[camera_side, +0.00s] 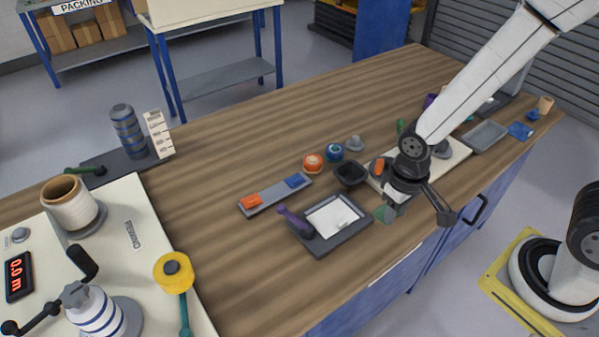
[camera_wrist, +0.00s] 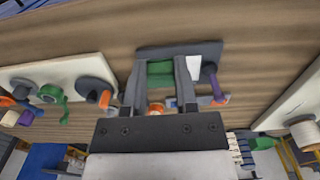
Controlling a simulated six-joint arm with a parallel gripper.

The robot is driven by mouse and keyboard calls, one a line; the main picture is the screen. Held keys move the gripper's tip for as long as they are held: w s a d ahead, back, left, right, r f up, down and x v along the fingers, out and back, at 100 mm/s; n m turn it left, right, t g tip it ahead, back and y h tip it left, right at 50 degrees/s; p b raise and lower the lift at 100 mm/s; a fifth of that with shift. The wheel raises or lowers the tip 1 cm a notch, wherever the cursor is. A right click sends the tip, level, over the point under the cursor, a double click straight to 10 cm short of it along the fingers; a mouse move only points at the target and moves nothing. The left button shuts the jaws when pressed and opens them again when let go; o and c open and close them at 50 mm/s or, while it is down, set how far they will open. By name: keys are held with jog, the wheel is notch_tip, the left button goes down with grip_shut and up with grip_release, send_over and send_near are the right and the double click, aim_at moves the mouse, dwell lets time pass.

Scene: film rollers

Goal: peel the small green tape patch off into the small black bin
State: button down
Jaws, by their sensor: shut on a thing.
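The green tape patch (camera_side: 380,214) hangs at my gripper (camera_side: 389,208), past the right edge of the dark tray (camera_side: 345,242) with the white sheet. In the wrist view the green patch (camera_wrist: 160,72) lies between the two fingertips of my gripper (camera_wrist: 160,64), and my gripper is shut on it. Behind it there is the dark tray (camera_wrist: 210,48) with part of its white sheet showing. The small black bin (camera_side: 350,173) stands on the bench behind the tray, up and left of my gripper in the side view. I cannot make out the bin in the wrist view.
A purple-handled tool (camera_side: 293,220) rests at the tray's left edge. A grey strip holder (camera_side: 275,194) with orange and blue pieces lies left of the bin. Orange (camera_side: 313,162) and blue (camera_side: 335,151) rolls stand behind. A pale board (camera_side: 455,158) lies right.

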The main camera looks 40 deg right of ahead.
jog(key=shift+r, duration=0.9)
jog(key=shift+r, duration=1.05)
jog(key=shift+r, duration=0.55)
jog(key=w+d+f, duration=0.4)
jog(key=w+d, duration=0.1)
jog(key=w, duration=0.5)
jog(key=w+d+f, duration=0.5)
jog(key=w, duration=0.5)
jog(key=shift+w+d, duration=0.15)
jog(key=shift+f, duration=0.35)
jog(key=shift+f, duration=2.1)
